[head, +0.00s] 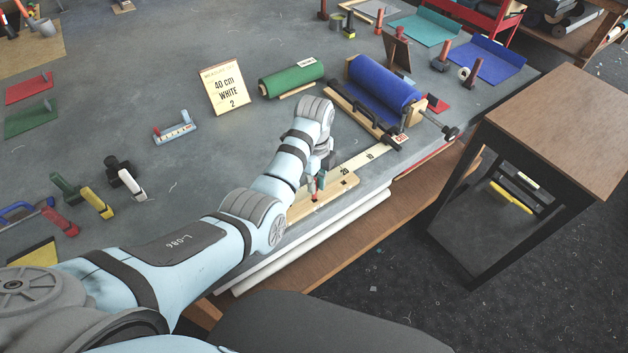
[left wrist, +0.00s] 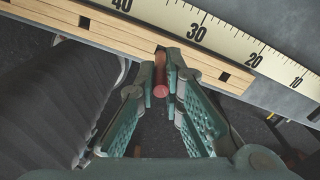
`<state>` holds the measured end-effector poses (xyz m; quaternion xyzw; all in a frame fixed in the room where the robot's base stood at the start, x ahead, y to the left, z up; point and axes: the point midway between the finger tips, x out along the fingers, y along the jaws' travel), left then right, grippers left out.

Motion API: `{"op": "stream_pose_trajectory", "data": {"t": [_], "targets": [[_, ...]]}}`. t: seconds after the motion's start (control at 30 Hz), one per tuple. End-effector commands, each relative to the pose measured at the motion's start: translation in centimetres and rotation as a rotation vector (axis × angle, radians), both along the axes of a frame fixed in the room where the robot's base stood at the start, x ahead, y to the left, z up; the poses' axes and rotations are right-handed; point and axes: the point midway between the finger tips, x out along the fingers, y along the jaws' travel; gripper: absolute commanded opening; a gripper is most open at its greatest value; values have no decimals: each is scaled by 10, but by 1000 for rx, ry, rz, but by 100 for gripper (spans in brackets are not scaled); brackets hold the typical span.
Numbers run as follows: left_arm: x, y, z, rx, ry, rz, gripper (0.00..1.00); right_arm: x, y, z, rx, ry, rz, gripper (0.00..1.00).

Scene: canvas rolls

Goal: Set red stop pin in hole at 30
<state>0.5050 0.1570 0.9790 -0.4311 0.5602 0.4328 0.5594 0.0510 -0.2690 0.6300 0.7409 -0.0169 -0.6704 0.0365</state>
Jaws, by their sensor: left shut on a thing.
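My left gripper (head: 318,184) is shut on the red stop pin (head: 314,196), just over the wooden strip at the table's front edge. The pin (left wrist: 161,76) also shows between the fingertips (left wrist: 164,82) in the left wrist view. Its far end meets the wooden strip (left wrist: 125,36) in the picture, below and left of the ruler's 30 mark. I cannot tell whether it is in a hole. Dark holes show in the strip to either side, near 40 and 20. The white ruler (left wrist: 240,42) lies along the strip. My right gripper is not in view.
A blue roll (head: 382,88) sits in a holder at the ruler's far end. A green roll (head: 291,79) and a card reading "40 cm WHITE 2" (head: 225,90) stand behind. Clamps (head: 97,203) are at left. A brown side table (head: 560,120) stands right.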

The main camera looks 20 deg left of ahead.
Motion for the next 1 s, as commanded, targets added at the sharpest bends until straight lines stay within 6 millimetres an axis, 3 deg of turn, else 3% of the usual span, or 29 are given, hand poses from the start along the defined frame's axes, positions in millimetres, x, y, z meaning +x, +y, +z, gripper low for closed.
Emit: {"op": "stream_pose_trajectory", "data": {"t": [1.0], "targets": [[0, 0, -15, 0, 0, 0, 0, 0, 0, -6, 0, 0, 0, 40]]}}
